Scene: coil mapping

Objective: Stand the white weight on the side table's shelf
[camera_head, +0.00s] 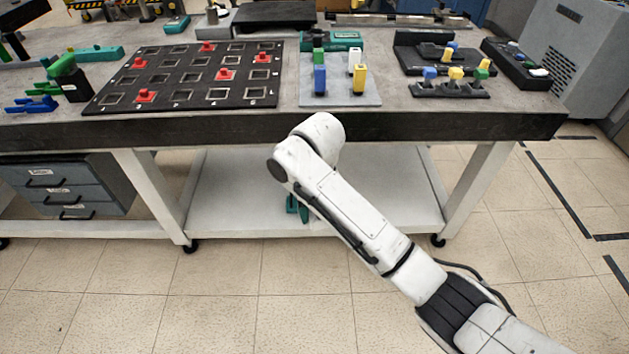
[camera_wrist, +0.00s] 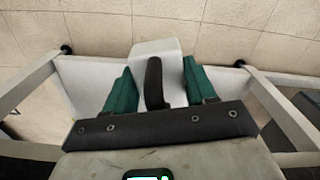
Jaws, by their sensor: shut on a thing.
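The white weight (camera_wrist: 156,50), a pale block with a black handle (camera_wrist: 154,82), sits between the two teal fingers of my gripper (camera_wrist: 160,70) in the wrist view. My gripper is shut on it. In the head view only a teal part of my gripper (camera_head: 303,208) shows below my arm, in front of the table's lower shelf; the weight is hidden there. The white shelf (camera_head: 230,200) lies under the table top, between its legs. It also shows in the wrist view (camera_wrist: 85,85), near the held weight. I cannot tell whether the weight touches it.
The table top (camera_head: 290,105) overhangs the shelf. White legs (camera_head: 150,195) and (camera_head: 478,185) stand at both sides on casters. Grey drawers (camera_head: 65,190) are at the left. The visible shelf is bare. A black board with red pieces (camera_head: 190,75) and colored blocks occupy the top.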

